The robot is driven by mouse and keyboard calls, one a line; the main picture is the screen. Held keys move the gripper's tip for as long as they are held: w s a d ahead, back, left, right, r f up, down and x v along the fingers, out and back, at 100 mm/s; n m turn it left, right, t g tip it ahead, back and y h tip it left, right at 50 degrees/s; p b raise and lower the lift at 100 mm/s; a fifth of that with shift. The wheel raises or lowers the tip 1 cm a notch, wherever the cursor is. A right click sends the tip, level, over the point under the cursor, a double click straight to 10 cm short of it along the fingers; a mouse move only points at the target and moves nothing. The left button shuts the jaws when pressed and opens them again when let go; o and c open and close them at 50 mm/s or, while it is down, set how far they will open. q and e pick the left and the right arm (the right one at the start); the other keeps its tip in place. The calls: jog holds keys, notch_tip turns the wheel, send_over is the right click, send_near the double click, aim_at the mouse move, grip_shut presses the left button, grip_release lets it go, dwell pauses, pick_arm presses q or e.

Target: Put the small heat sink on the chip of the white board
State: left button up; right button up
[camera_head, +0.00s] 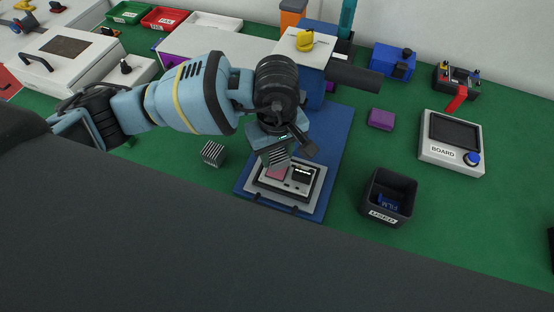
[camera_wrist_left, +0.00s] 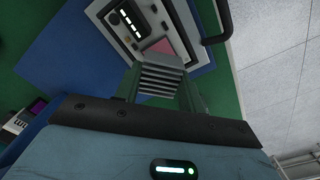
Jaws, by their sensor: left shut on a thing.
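My left gripper (camera_head: 284,149) is shut on a grey finned heat sink (camera_head: 275,156). It holds it over the near part of the work area, close to the pink square (camera_head: 276,173) on the chip of the white board (camera_head: 296,188). In the left wrist view the heat sink (camera_wrist_left: 160,79) sits between the fingers, with part of the pink square (camera_wrist_left: 160,46) showing just beyond it. Whether they touch is hard to tell. Another finned heat sink (camera_head: 213,153) stands on the green table left of the board. My right gripper is not in view.
A BOARD device (camera_head: 452,143) is farther right. Green table between them is clear.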

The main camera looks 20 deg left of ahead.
aim_at(277, 155)
pick_arm(q)
notch_tip(277, 155, down, 3)
jog(key=shift+f, duration=0.15)
jog(key=shift+s+f, duration=0.1)
jog(key=shift+f, duration=0.1)
jog(key=o, duration=1.1)
